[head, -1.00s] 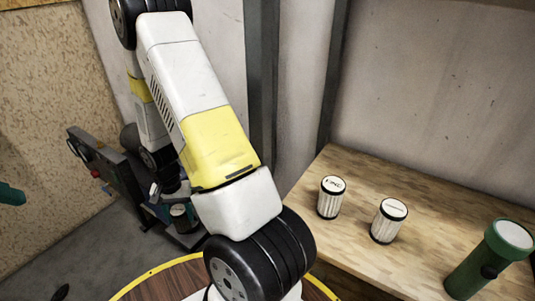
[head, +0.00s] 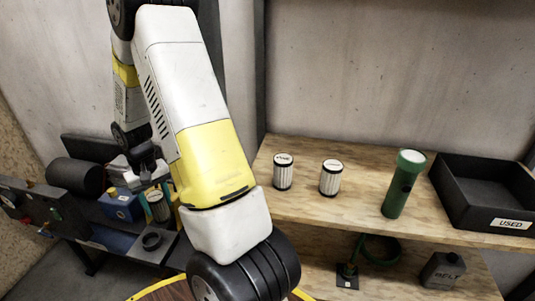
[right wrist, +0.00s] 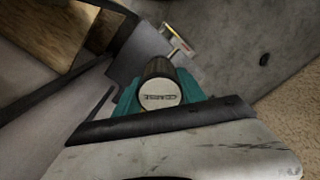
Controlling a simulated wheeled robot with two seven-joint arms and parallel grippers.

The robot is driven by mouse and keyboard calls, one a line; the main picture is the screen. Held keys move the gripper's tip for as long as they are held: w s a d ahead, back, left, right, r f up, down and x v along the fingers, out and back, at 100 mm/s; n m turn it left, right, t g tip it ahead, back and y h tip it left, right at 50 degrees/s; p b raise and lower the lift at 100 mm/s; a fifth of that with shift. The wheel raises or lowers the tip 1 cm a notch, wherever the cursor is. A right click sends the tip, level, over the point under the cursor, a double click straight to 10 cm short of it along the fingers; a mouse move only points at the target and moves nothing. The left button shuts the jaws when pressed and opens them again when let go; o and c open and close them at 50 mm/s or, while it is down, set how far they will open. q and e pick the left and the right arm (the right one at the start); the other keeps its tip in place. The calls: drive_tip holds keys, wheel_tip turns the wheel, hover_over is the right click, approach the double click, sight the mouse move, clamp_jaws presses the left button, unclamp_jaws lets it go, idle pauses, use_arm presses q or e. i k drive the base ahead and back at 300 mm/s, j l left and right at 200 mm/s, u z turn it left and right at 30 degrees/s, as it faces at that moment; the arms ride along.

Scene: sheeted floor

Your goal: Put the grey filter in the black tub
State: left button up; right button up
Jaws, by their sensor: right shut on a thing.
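The right gripper (head: 152,182) is at the left in the head view, beyond my large white and yellow arm. It is shut on the filter (head: 159,208), which is small and partly hidden there. In the right wrist view the filter (right wrist: 159,93) shows a dark rim and a pale grey labelled end between the teal fingers. The black tub (head: 512,224), labelled USED, stands at the right end of the wooden shelf, far from the filter. It looks empty. My left gripper is out of view.
Two white pleated filters (head: 283,173) (head: 330,179) and a green torch (head: 403,185) stand on the wooden shelf (head: 350,215). A can marked BELT (head: 442,270) and a green coil (head: 380,250) are on the lower shelf. A blue box (head: 121,207) is on the left bench.

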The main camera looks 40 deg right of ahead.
sight(483, 202)
drive_tip(key=k+j+z, duration=0.15)
drive_tip(key=j+z, duration=0.3)
drive_tip(key=k+j+z, duration=0.2)
drive_tip(key=z, duration=0.2)
drive_tip(key=k+l+z, duration=0.1)
drive_tip(key=l+z, duration=0.3)
drive_tip(key=l, duration=0.15)
drive_tip(key=l+z, duration=0.75)
drive_tip(key=l, duration=0.3)
drive_tip(key=i+l+z, duration=0.2)
drive_tip(key=l+z, duration=0.2)
drive_tip(key=l, duration=0.15)
